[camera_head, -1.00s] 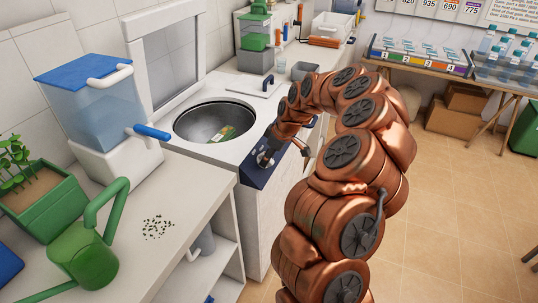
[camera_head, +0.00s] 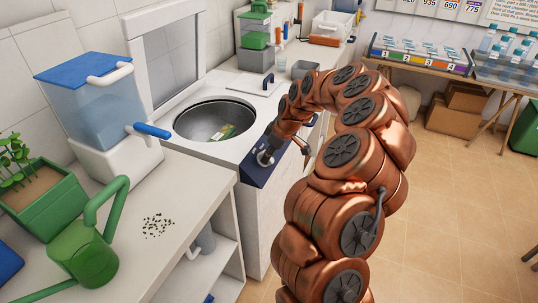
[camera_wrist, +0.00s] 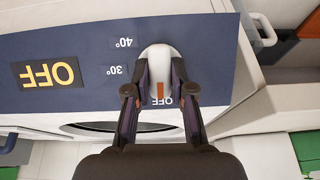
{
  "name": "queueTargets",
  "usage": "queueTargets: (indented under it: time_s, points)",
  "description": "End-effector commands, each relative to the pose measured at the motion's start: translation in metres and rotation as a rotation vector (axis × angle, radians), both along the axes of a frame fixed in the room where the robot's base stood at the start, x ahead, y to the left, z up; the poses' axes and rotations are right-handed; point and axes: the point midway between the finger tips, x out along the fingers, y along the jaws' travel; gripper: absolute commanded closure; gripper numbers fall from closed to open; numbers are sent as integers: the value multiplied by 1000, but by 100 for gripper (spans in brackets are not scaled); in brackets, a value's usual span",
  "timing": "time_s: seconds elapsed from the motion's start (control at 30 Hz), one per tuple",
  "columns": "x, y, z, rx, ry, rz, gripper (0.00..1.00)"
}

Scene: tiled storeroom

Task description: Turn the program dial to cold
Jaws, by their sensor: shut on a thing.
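The program dial (camera_wrist: 162,57) is a white, rounded, elongated knob with an orange mark on its lower end in the wrist view. It sits on the dark blue panel (camera_wrist: 215,50) of a white top-opening washer (camera_head: 222,150). My gripper (camera_wrist: 160,82) has one finger on each side of the dial and is shut on it. It also shows at the panel in the head view (camera_head: 266,157). The printed labels appear upside down: 40° (camera_wrist: 123,43), 30° (camera_wrist: 115,70) and a partly covered OFF. The orange mark lies beside this OFF. A yellow display (camera_wrist: 48,73) reads OFF. I see no cold label.
The washer's drum (camera_head: 205,120) is open, with a green and yellow item inside. A counter (camera_head: 185,190) at left holds a green watering can (camera_head: 82,255), a planter and a blue-lidded container (camera_head: 95,100). Tiled floor (camera_head: 440,200) is clear at right.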

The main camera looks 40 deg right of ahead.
Motion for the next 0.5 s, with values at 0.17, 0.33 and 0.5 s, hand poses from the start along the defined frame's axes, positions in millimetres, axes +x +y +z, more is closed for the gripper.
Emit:
queueTargets:
  time_s: [0.17,0.33,0.5]
  points:
    - [1,-3,-2,40,25,-54,100]
    - [2,-3,-2,113,67,-140,100]
    - [2,-5,-3,201,122,-244,100]
